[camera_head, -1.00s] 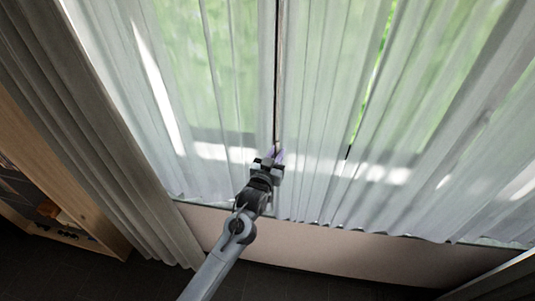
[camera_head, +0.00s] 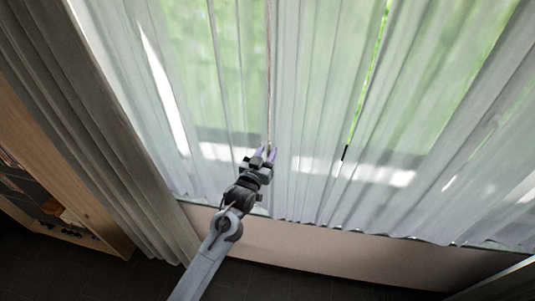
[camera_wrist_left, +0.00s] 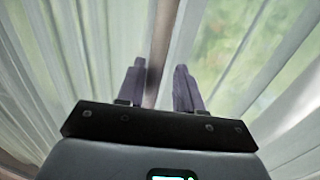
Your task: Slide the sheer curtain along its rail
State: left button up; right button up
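The sheer white curtain (camera_head: 310,110) hangs in folds across the window in the head view; pale folds also fill the wrist view (camera_wrist_left: 40,60). A thin upright brownish rod (camera_head: 269,80) hangs along it near the middle. My left gripper (camera_head: 266,152) is in front of the curtain at the rod's lower end. Its two purple-grey fingers stand apart. In the wrist view the rod (camera_wrist_left: 163,35) runs down to the gap between the fingers (camera_wrist_left: 158,70), which are not closed on it. I cannot tell how deep it sits between them. My right gripper is not in view.
A heavy grey-brown drape (camera_head: 100,140) hangs at the left, beside a wooden shelf unit (camera_head: 75,215). A low beige wall (camera_head: 320,250) runs below the curtain's hem. The dark floor in front looks clear.

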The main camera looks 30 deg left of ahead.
pick_arm(q)
jog(key=shift+d, duration=0.1)
jog(key=s+d+b, duration=0.1)
jog(key=s+b, duration=0.1)
jog(key=s, duration=0.8)
jog(key=shift+s+b, duration=0.3)
jog(key=shift+s, duration=0.1)
